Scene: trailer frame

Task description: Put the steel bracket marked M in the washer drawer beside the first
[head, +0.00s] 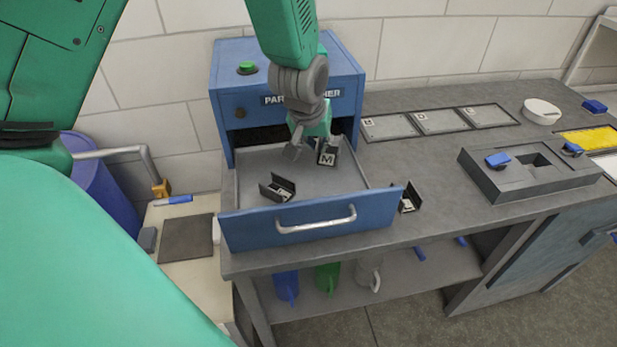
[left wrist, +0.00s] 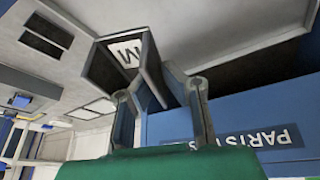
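The blue-fronted washer drawer (head: 307,232) is pulled out from the blue parts washer (head: 229,85). A first dark bracket (head: 277,188) lies on the drawer's grey floor, towards the front left. My left gripper (head: 308,146) is over the back of the drawer. It appears shut on the wall of the bracket marked M (head: 327,156), behind and to the right of the first one. In the left wrist view the M bracket (left wrist: 125,55) sits at the fingertips (left wrist: 162,78). I cannot tell whether it touches the drawer floor. My right gripper is not in view.
Another dark bracket (head: 410,197) is on the bench just right of the drawer. Farther right are several grey plates (head: 441,121), a white bowl (head: 542,111) and a grey block with a square recess (head: 528,170). The drawer floor is bare around the first bracket.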

